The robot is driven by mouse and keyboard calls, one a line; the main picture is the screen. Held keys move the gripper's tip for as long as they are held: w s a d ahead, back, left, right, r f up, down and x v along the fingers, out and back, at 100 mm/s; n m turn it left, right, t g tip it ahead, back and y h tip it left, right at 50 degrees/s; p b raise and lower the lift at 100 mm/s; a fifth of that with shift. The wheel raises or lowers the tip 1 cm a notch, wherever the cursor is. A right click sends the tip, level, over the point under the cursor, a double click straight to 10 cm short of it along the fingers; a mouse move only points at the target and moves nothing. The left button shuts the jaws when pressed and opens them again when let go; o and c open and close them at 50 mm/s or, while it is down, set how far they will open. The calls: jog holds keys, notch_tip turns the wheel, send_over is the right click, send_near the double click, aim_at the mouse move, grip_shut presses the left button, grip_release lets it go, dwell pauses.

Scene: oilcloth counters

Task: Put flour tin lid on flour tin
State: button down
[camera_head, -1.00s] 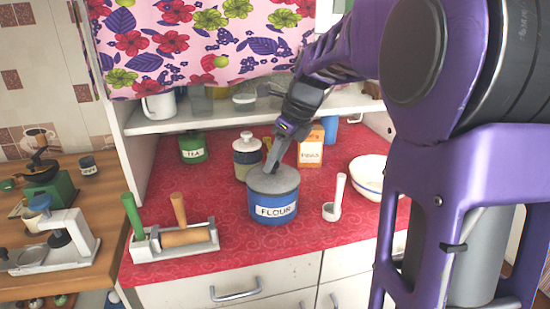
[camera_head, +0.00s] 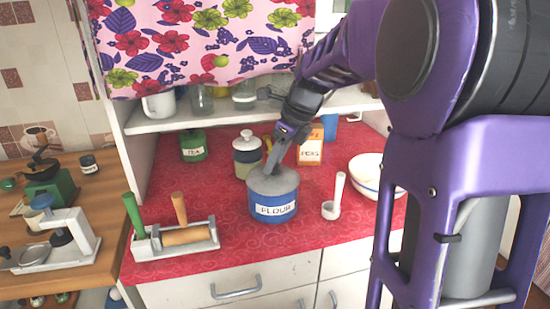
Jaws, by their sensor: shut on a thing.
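The blue flour tin (camera_head: 273,208) stands on the red oilcloth in the middle of the counter, its FLOUR label facing me. The grey flour tin lid (camera_head: 262,181) is at the top of the tin, covering its mouth; I cannot tell whether it is fully seated. My gripper (camera_head: 270,168) reaches down from the upper right and is shut on the lid, at its top. The fingertips and the part of the lid they grasp are small and partly hidden.
A cream jar (camera_head: 247,158) and an orange box (camera_head: 311,147) stand close behind the tin. A white scoop (camera_head: 334,203) and a bowl (camera_head: 369,178) are at right. A rack with a rolling pin (camera_head: 187,235) is at left, and a green tea tin (camera_head: 193,147) behind.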

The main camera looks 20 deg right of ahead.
jog(key=shift+c, duration=2.2)
grip_release()
jog(key=shift+r, duration=0.15)
notch_tip(320, 180, up, 6)
jog(key=p, duration=0.6)
jog(key=shift+p, duration=0.3)
